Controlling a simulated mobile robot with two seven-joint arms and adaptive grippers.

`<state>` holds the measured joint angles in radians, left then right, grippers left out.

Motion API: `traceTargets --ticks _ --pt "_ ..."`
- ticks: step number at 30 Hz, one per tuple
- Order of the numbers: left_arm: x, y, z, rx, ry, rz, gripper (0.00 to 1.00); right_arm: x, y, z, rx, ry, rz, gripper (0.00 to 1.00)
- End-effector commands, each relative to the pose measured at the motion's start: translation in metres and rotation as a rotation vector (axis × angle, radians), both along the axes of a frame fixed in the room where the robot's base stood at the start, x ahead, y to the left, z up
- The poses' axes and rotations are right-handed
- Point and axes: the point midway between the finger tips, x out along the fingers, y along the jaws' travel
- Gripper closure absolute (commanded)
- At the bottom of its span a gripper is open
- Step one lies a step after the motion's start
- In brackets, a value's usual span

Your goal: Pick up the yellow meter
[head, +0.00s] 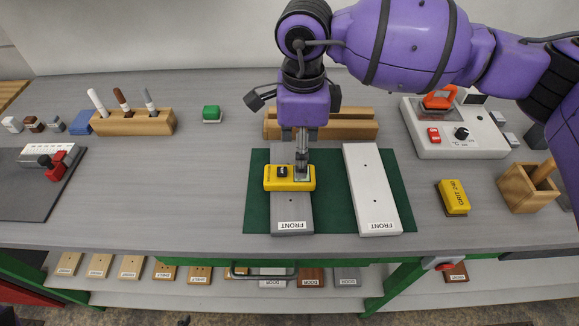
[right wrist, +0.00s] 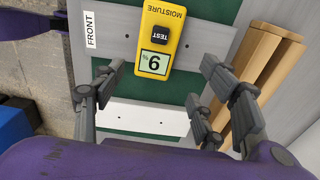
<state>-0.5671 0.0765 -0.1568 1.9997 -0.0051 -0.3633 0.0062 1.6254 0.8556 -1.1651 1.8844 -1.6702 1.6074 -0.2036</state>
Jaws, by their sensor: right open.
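The yellow meter (head: 272,178) lies across the grey board (head: 292,215) labelled FRONT, on a green mat. In the right wrist view the meter (right wrist: 162,30) shows a black TEST button, the word MOISTURE and a lit display with a single digit. My right gripper (head: 302,168) points down over the meter and hides part of it in the head view. In the right wrist view its fingers (right wrist: 163,68) are spread apart, with the display end of the meter between and beyond them. Nothing is held.
A white board (head: 372,190) lies on the green mat (head: 257,215) to the right. A wooden rack (head: 350,124) stands behind. A yellow grit block (head: 453,197), a grey control box (head: 460,145) and a wooden holder (head: 522,188) stand right.

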Motion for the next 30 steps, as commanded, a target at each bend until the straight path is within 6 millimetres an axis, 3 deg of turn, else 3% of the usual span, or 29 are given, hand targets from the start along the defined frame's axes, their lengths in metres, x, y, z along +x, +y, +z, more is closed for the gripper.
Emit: traceTargets --ticks 5,15,22,30 --pt "-0.020 0.003 -0.010 0.003 0.042 0.006 0.38 -0.002 0.001 -0.017 0.000 0.001 0.000 0.34" --pt "0.000 -0.001 0.006 -0.004 0.001 -0.001 0.38 -0.006 0.003 -0.061 0.003 0.002 -0.001 0.34" --pt "-0.003 -0.002 0.004 -0.004 0.007 -0.001 0.38 -0.006 0.003 -0.064 0.003 0.002 0.000 0.34" --pt "-0.005 -0.001 0.003 -0.003 0.012 -0.002 0.38 -0.006 0.003 -0.064 0.003 0.002 0.000 0.69"
